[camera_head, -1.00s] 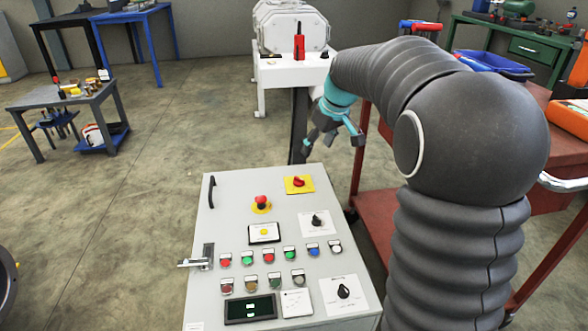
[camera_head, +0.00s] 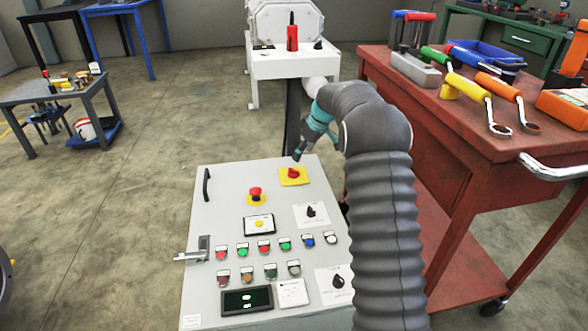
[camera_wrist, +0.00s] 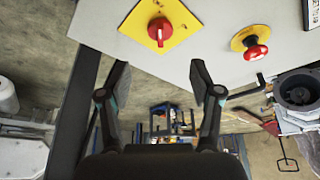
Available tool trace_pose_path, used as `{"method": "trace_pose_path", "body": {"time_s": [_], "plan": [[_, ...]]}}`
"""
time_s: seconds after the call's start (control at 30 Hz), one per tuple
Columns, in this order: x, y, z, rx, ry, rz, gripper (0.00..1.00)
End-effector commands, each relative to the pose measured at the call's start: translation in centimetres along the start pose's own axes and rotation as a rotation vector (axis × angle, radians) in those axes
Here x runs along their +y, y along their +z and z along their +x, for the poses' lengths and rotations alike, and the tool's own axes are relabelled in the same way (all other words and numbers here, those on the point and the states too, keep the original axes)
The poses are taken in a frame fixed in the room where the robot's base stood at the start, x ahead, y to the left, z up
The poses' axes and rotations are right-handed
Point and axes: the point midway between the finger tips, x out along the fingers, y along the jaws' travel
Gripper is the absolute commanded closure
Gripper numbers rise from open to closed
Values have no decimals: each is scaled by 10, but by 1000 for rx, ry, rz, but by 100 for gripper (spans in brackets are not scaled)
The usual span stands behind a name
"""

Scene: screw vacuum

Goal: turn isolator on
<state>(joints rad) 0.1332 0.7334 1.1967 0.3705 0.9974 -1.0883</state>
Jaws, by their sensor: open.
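The isolator is a red rotary knob (camera_head: 293,173) on a yellow square plate (camera_head: 303,180) at the top right of the grey control panel (camera_head: 225,185). In the wrist view the red knob (camera_wrist: 159,31) sits on its yellow plate at the top, ahead of the fingertips. My gripper (camera_wrist: 156,80) is open and empty, with its two dark fingers apart and below the knob in that view. In the head view my gripper (camera_head: 298,152) is just above and behind the knob, apart from it as far as I can tell; its fingers partly overlap each other.
A red emergency stop button (camera_head: 255,192) on a yellow ring is left of the isolator; it also shows in the wrist view (camera_wrist: 255,51). A black selector (camera_head: 311,210) sits below. A red tool cart (camera_head: 445,130) stands right, close to my arm.

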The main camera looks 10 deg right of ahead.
Motion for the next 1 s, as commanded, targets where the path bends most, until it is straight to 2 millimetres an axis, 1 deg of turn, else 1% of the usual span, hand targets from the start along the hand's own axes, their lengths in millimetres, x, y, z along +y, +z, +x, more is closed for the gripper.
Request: {"method": "trace_pose_path", "body": {"time_s": [0.03,0.1,0.3,0.5,0.7,0.97,1.0], "plan": [[-1,0,11,-2,-3,0,36],[-1,0,24,-2,-3,0,36],[-1,0,60,-2,-3,0,36],[-1,0,84,-1,-2,1,36],[0,0,94,0,0,1,36],[0,0,95,0,0,1,36],[0,0,94,0,0,1,46]]}}
